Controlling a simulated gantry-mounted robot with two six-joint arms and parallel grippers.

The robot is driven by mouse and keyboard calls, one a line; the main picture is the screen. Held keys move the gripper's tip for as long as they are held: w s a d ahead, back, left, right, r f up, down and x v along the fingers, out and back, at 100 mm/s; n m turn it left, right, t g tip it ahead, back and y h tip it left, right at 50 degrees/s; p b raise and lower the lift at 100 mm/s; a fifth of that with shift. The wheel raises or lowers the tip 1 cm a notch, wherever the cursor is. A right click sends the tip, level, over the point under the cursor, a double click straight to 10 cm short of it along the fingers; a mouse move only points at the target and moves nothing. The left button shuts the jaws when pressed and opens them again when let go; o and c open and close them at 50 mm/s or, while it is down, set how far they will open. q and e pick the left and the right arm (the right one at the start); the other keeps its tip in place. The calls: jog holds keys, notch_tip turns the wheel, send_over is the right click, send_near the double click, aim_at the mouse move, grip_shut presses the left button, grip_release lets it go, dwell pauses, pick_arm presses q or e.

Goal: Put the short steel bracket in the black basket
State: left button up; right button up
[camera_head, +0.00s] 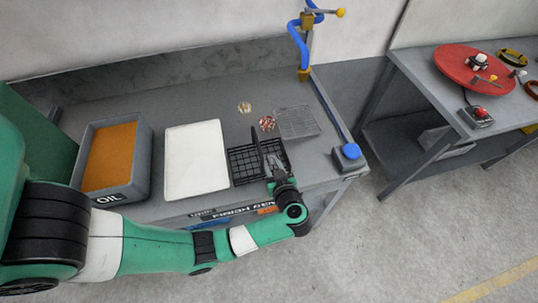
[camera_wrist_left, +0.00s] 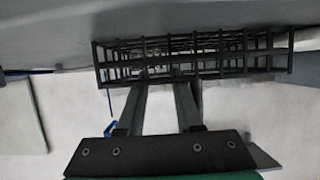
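The black basket (camera_head: 240,172) is a wire-grid basket on the grey table, right of the white tray. It spans the top of the left wrist view (camera_wrist_left: 110,62). My left gripper (camera_head: 270,160) is over the basket in the head view. In the left wrist view its two fingers (camera_wrist_left: 157,92) stand apart, with a clear gap between them and their tips overlapping the basket's lower edge; whether they touch it I cannot tell. I see nothing between the fingers. I cannot make out the short steel bracket in either view. My right gripper is not in view.
A grey bin marked OIL (camera_head: 143,160) with brown contents and a white tray (camera_head: 172,150) stand left of the basket. Behind it lie a reddish coil (camera_head: 267,123), a small tan piece (camera_head: 244,107) and a wire mesh (camera_head: 297,122). A blue-knobbed device (camera_head: 347,153) stands right.

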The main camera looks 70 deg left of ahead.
pick_arm(q)
jog(key=p+v, duration=0.2)
jog(key=v, duration=0.6)
